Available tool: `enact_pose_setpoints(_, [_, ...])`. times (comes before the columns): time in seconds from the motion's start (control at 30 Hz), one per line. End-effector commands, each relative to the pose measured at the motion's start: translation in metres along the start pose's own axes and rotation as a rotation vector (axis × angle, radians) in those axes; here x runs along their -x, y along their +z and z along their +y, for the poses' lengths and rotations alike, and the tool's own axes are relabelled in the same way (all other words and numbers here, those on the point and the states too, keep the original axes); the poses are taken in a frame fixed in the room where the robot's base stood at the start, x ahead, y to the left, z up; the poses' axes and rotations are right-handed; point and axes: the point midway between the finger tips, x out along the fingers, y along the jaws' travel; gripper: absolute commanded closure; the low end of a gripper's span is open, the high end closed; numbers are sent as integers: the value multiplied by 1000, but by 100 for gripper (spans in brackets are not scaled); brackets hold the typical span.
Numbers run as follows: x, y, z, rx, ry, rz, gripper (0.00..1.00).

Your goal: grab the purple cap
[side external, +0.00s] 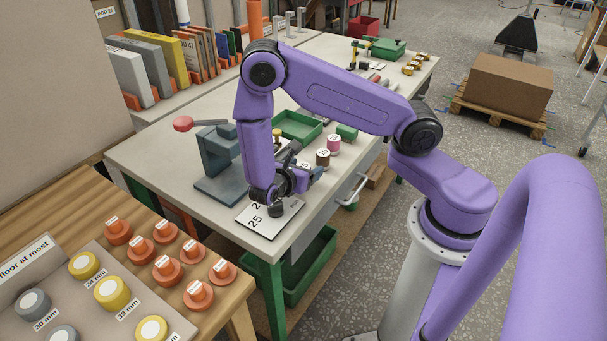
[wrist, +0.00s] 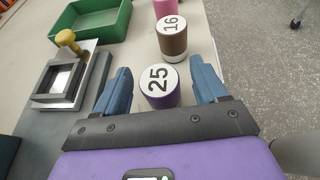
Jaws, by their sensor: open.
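The purple cap (wrist: 162,101), with a white top marked 25, stands upright on the bench. In the wrist view it lies between the two blue fingers of my gripper (wrist: 160,72). My gripper is open, with visible gaps on both sides of the cap. In the side view my gripper (side external: 306,170) is low over the bench near its front edge, and it mostly hides the cap.
A brown cap (wrist: 173,42) marked 16 stands just beyond the purple one, with a pink cap (side external: 334,144) behind it. A grey press (side external: 217,160) stands to the left. A green tray (side external: 298,124) lies behind. A number card (side external: 285,222) lies near the front edge.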

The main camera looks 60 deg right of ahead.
Motion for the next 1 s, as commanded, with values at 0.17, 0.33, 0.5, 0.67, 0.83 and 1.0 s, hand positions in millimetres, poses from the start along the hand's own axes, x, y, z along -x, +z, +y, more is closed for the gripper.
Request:
enact_pose_setpoints(0.17, [-1,0,0,0,2,1,28])
enact_pose_setpoints(0.33, [0,0,0,0,1,1,67])
enact_pose_setpoints(0.5, [0,0,0,0,1,0,86])
enact_pose_setpoints(0.67, [0,0,0,0,1,0,86])
enact_pose_setpoints(0.83, [1,4,0,-1,1,0,86])
enact_pose_setpoints(1.0, [7,16,1,-3,2,1,86])
